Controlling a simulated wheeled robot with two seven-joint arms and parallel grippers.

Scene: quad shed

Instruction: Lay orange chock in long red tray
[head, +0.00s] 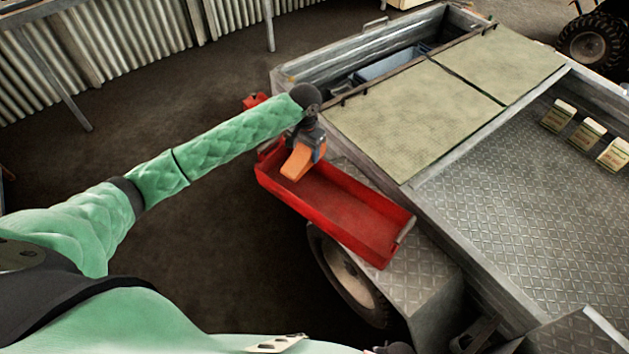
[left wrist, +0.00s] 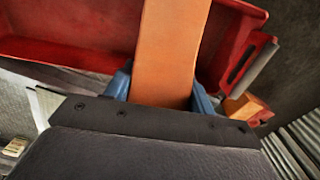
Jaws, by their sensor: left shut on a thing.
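The orange chock (head: 297,162) is held by my left gripper (head: 304,150) over the far end of the long red tray (head: 370,246). In the left wrist view the chock (left wrist: 172,50) sticks out from between the blue fingers of the left gripper (left wrist: 163,90), with the red tray (left wrist: 60,52) behind it. I cannot tell whether the chock touches the tray floor. The near part of the tray is empty. My right gripper is not clearly in view.
The tray sits along the side of a metal trailer (head: 470,262) above a wheel (head: 345,275). Two tan lids (head: 415,115) lie on the trailer. Several small cartons (head: 586,134) stand on its diamond-plate bed. A small red thing (head: 254,100) shows behind my left arm.

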